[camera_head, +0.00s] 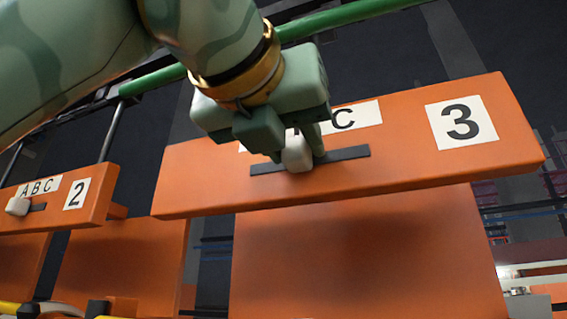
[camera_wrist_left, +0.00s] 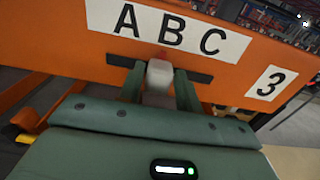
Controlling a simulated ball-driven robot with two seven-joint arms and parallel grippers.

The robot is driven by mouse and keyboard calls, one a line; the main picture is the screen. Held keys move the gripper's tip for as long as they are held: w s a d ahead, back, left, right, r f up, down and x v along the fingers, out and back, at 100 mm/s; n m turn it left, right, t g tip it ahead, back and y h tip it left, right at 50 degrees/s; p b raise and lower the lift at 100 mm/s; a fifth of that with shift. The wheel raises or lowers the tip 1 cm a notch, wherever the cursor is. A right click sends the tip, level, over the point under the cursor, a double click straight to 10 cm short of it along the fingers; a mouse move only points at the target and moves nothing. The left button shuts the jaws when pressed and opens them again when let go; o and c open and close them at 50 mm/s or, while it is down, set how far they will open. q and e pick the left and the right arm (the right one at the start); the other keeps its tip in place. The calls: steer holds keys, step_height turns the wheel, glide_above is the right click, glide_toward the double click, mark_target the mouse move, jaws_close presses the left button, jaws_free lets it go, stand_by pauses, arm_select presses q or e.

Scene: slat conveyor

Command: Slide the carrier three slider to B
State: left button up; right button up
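Carrier three is an orange block (camera_head: 400,165) marked 3, with a dark slot (camera_head: 345,154) under its white ABC label. The label (camera_wrist_left: 235,45) reads fully in the left wrist view; in the head view my gripper hides most of it. The pale slider knob (camera_head: 297,152) stands near the middle of the slot, below the B; it also shows in the left wrist view (camera_wrist_left: 158,76). My left gripper (camera_head: 295,148) has one finger on each side of the knob, and both appear to touch it. My right gripper is not in view.
Carrier two (camera_head: 95,200), with its own slider knob (camera_head: 17,206) at the left end of its slot, hangs at the left. A green rail (camera_head: 340,16) runs behind and above the carriers. A large orange panel (camera_head: 365,255) hangs below carrier three.

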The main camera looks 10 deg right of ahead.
arm_select(q)
steer(key=shift+o, duration=0.9)
steer(key=shift+s+d, duration=0.15)
steer(key=shift+d, duration=0.05)
steer(key=shift+s+d, duration=0.1)
steer(key=shift+a, duration=0.35)
steer(key=b+v, duration=0.5)
steer(key=v, duration=1.1)
steer(key=shift+d, duration=0.2)
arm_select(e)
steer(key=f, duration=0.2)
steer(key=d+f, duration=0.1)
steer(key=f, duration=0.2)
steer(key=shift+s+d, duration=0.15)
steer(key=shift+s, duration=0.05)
arm_select(q)
steer(key=shift+s, duration=0.1)
